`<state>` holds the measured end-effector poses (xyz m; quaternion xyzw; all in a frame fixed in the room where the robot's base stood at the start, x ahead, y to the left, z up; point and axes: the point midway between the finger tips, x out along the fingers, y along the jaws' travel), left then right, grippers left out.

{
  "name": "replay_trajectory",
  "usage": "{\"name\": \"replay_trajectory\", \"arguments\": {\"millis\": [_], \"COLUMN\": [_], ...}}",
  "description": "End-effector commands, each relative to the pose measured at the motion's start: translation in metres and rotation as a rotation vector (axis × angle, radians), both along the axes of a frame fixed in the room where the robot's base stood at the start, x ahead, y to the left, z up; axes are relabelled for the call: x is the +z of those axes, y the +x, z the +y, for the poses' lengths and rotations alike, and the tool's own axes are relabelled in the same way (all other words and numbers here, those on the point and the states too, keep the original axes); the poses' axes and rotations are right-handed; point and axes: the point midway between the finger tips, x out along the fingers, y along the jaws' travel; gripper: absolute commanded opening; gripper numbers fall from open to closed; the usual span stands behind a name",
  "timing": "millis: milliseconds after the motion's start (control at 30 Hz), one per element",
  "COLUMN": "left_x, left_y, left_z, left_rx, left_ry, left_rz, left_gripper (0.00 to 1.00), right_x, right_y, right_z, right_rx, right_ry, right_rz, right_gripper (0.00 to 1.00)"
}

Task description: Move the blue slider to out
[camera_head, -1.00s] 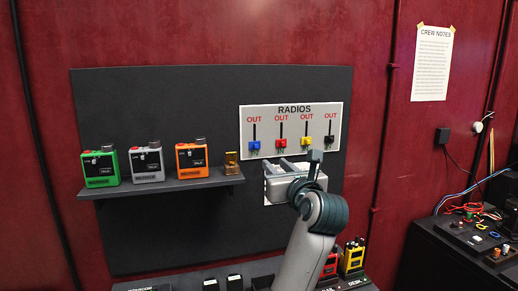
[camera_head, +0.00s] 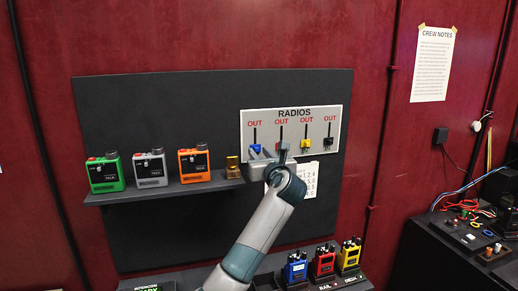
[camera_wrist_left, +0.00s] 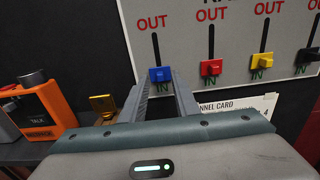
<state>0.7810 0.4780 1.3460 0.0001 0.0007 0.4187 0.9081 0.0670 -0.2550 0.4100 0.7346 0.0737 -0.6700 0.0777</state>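The blue slider (camera_wrist_left: 160,74) is at the lower end of its slot, by the IN label, with OUT above. In the head view the blue slider (camera_head: 255,148) shows just above my left gripper (camera_head: 267,152). In the wrist view my left gripper (camera_wrist_left: 161,83) is open, with the blue slider showing between its fingertips. I cannot tell whether the fingers touch it. The white RADIOS panel (camera_head: 320,112) carries the sliders. My right gripper is not in view.
The red slider (camera_wrist_left: 211,68), yellow slider (camera_wrist_left: 261,62) and black slider (camera_wrist_left: 307,55) are also low in their slots. A shelf (camera_head: 150,192) with green, grey and orange radios stands left. A channel card (camera_wrist_left: 240,105) hangs below the panel.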

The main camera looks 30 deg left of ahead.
Motion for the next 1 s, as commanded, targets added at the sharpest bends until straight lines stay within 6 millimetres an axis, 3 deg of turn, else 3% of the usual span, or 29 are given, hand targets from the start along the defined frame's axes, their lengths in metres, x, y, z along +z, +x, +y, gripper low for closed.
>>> {"name": "replay_trajectory", "arguments": {"millis": [433,567,1000], "left_x": [-0.0001,0.0000,-0.0001], "left_y": [0.0057,0.0056,0.0055], "left_z": [0.0067,0.0067,0.0066], "left_rx": [0.000,0.000,0.000], "left_ry": [0.000,0.000,-0.001], "left_rz": [-0.001,-0.001,-0.001], "left_gripper": [0.28,0.00,0.00], "right_x": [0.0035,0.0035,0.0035], "right_y": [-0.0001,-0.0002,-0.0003], "right_z": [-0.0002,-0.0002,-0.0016], "right_rx": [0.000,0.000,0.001], "right_ry": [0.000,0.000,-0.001], "right_rz": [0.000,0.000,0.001], "right_gripper": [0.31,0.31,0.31]}}
